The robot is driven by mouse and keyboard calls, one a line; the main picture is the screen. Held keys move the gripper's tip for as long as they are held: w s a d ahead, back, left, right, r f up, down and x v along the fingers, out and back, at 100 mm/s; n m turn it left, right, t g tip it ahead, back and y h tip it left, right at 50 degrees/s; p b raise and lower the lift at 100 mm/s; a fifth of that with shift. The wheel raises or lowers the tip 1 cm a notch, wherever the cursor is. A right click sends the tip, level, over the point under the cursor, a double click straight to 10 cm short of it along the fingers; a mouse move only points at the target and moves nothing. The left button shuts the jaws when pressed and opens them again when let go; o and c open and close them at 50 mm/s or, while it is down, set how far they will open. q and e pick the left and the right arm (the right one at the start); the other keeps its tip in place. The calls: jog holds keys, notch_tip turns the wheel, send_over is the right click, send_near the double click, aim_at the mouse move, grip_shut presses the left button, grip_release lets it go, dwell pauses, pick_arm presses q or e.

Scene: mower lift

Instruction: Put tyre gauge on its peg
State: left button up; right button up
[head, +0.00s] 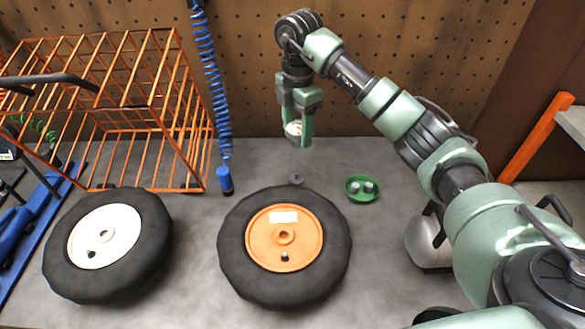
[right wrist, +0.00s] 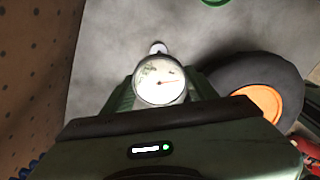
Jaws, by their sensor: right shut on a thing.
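My right gripper (head: 299,137) points down in front of the pegboard, above the back of the bench. It is shut on the tyre gauge (head: 293,128), a small round thing with a white face. In the right wrist view the gauge's dial (right wrist: 159,80) faces the camera between the fingers, with a small pale end (right wrist: 158,47) beyond it. The gauge is held clear of the bench. I cannot make out its peg in either view. My left gripper is not in view.
The pegboard (head: 420,50) spans the back. An orange wire cage (head: 125,98) and a hanging blue coiled hose (head: 210,75) are left of the gripper. A white-hubbed wheel (head: 150,250), an orange-hubbed wheel (head: 333,235), a small dark ring (head: 296,178) and a green dish (head: 351,195) lie on the bench.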

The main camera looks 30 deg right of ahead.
jog(key=p, duration=0.1)
send_over(296, 175)
notch_tip(296, 175, down, 8)
jog(key=shift+f, duration=0.1)
notch_tip(296, 175, down, 4)
jog(key=shift+r+p, duration=0.1)
jog(key=shift+p, duration=0.3)
jog(key=shift+w+f, duration=0.1)
jog(key=shift+f, duration=0.25)
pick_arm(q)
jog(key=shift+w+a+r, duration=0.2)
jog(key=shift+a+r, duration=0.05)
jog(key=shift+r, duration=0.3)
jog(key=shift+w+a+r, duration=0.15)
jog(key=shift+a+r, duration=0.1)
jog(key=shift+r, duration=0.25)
pick_arm(e)
jog(key=shift+f, duration=0.2)
jog(key=o, duration=1.5)
